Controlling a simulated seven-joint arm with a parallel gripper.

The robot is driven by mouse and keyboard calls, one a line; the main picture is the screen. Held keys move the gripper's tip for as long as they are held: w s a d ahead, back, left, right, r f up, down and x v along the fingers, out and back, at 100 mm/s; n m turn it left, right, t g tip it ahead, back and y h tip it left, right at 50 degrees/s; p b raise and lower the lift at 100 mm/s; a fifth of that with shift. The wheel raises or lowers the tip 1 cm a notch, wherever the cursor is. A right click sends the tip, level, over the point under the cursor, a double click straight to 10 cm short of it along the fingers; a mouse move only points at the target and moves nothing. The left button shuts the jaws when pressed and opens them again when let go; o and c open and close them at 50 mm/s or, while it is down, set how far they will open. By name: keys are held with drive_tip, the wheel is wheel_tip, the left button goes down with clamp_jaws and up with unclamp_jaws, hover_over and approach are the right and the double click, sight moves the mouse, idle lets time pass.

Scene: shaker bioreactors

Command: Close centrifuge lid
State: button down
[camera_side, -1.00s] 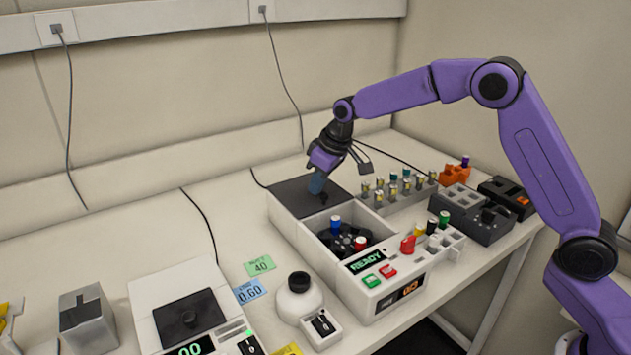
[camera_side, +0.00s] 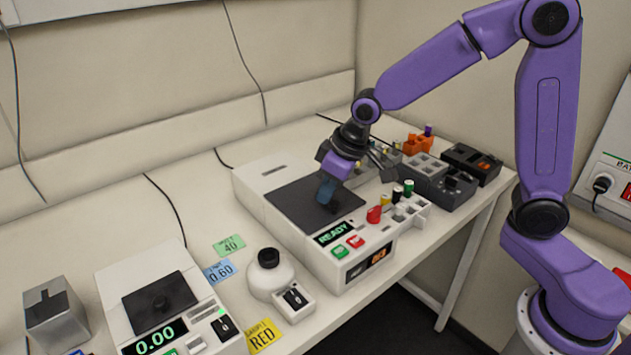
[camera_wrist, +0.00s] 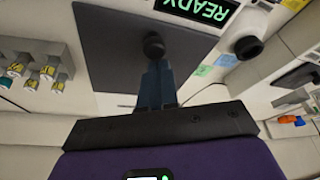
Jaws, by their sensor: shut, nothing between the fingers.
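The centrifuge (camera_side: 265,175) is a white box with a green READY display (camera_side: 335,232). Its dark grey sliding lid (camera_side: 293,200) lies flat over the front well, just behind the display, and hides the rotor and tubes. The lid also shows in the wrist view (camera_wrist: 110,50), its edge close to the display. My gripper (camera_side: 326,190) points down at the lid's round black knob (camera_wrist: 154,45). Its blue fingers (camera_wrist: 156,82) are shut with nothing between them, right beside the knob on the side away from the display. I cannot tell whether they touch it.
A tube rack (camera_wrist: 38,65) and grey blocks (camera_side: 425,172) stand right of the centrifuge. Red, green and black capped tubes stand near its front right corner. A round white device (camera_side: 268,275) and a scale (camera_side: 125,290) stand to the left. Open bench lies behind them.

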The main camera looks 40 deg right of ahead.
sight(309, 207)
drive_tip(key=shift+s+f, duration=0.1)
drive_tip(key=shift+s, duration=0.35)
drive_tip(key=w, duration=0.1)
drive_tip(key=w+a, duration=0.1)
drive_tip(key=w+a+r, duration=0.1)
drive_tip(key=w, duration=0.1)
drive_tip(key=v, duration=0.9)
drive_tip(key=s+d+f+n+g, duration=0.1)
drive_tip(key=s+d+f+n, duration=0.2)
drive_tip(key=s, duration=1.1)
drive_tip(key=s+d+f+n+g+h, duration=0.1)
drive_tip(key=s+d+f+n, duration=0.3)
drive_tip(key=s, duration=1)
drive_tip(key=shift+s+d+f+g, duration=0.3)
drive_tip(key=shift+s+d+g, duration=0.1)
drive_tip(key=shift+d+g, duration=0.25)
drive_tip(key=shift+a, duration=0.1)
